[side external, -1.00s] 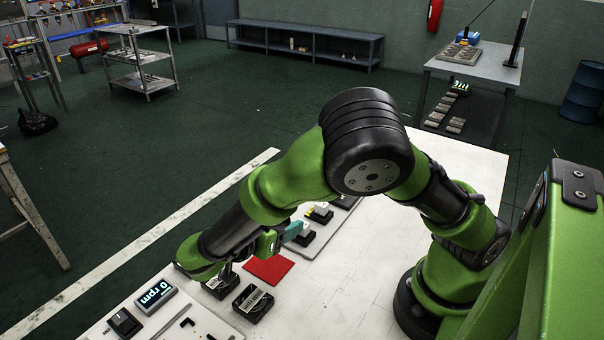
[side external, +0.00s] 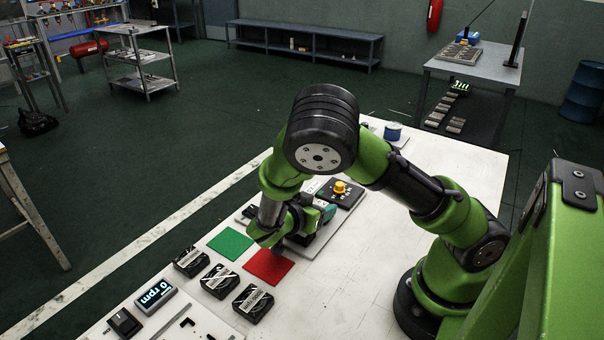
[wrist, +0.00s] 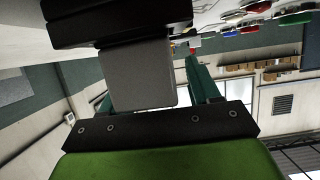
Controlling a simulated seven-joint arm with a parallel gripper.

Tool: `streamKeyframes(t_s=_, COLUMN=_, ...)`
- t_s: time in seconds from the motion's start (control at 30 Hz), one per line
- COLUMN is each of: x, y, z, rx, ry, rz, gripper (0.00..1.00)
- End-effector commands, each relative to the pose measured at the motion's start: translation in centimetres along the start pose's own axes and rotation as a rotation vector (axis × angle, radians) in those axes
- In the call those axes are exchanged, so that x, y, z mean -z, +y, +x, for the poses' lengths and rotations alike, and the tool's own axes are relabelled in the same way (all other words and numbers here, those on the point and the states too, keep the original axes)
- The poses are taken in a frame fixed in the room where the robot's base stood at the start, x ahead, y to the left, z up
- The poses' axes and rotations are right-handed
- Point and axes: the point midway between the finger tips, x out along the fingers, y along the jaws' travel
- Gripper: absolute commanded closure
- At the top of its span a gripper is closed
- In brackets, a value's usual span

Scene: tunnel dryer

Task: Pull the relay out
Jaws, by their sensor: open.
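My gripper (side external: 320,208) is low over the table, just behind the red mat, with its teal fingers open. In the wrist view one teal finger (wrist: 203,80) shows to the right of a plain grey block (wrist: 137,72), which joins a black body (wrist: 115,18). They look like the relay and its socket. The block hides most of the other finger. I cannot tell whether the block is between the fingers. In the side view my gripper and wrist hide most of the relay area; a white piece (side external: 313,187) shows just behind them.
A red mat (side external: 269,267) and a green mat (side external: 231,244) lie in front of the gripper. Black labelled boxes (side external: 219,281) stand near a 0 rpm display (side external: 156,295). A panel with a yellow button (side external: 341,188) is close behind. The table's right side is clear.

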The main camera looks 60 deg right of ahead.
Motion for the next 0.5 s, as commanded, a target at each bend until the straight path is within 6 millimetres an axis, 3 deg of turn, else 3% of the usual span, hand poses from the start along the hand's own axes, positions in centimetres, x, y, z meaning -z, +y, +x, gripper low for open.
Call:
streamKeyframes(t_s=0.27, x=0.01, y=0.0, z=0.11, rx=0.0, ry=0.0, rz=0.0, gripper=0.39)
streamKeyframes(t_s=0.5, x=0.01, y=-0.01, z=0.09, rx=0.0, ry=0.0, rz=0.0, gripper=0.76)
